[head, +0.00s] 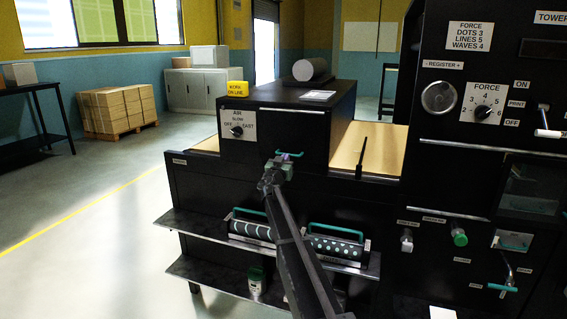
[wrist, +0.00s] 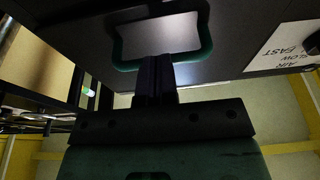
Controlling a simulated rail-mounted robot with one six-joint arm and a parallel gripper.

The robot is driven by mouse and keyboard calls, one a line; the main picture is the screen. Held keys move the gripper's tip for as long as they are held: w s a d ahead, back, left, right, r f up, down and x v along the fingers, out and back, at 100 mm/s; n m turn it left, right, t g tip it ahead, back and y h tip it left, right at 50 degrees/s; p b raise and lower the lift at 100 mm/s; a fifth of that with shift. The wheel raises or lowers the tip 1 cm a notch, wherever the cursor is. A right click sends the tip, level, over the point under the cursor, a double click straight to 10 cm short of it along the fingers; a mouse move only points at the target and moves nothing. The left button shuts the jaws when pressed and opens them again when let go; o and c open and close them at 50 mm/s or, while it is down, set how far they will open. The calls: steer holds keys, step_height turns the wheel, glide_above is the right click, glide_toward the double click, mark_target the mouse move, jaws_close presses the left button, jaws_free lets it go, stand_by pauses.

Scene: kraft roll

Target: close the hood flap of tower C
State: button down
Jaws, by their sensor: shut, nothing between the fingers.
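A black box-shaped hood (head: 262,108) stands on the machine's left part, with a teal handle (head: 289,154) low on its front face. The front panel looks upright. My gripper (head: 279,165) is at this handle with its fingers shut. In the wrist view the shut fingers (wrist: 157,75) overlap the lower edge of the teal handle loop (wrist: 209,40); nothing shows between them, and I cannot tell whether they touch it. A tower (head: 480,85) at the right carries a cut-off "TOWER" label (head: 551,17), so its letter is hidden. I cannot tell which part is tower C's flap.
An AIR dial (head: 237,131) sits left of the handle. Below, a shelf (head: 190,222) holds two patterned rollers (head: 251,230) (head: 334,244) with teal handles, under my arm. Knobs (head: 460,237) and levers project at the right. Open floor (head: 90,235) lies left.

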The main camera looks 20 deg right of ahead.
steer(key=f+b+v, duration=0.1)
steer(key=b+v, duration=0.4)
steer(key=v, duration=0.8)
steer(key=shift+f, duration=0.25)
steer(key=shift+w+d, duration=0.1)
steer(key=shift+w, duration=0.05)
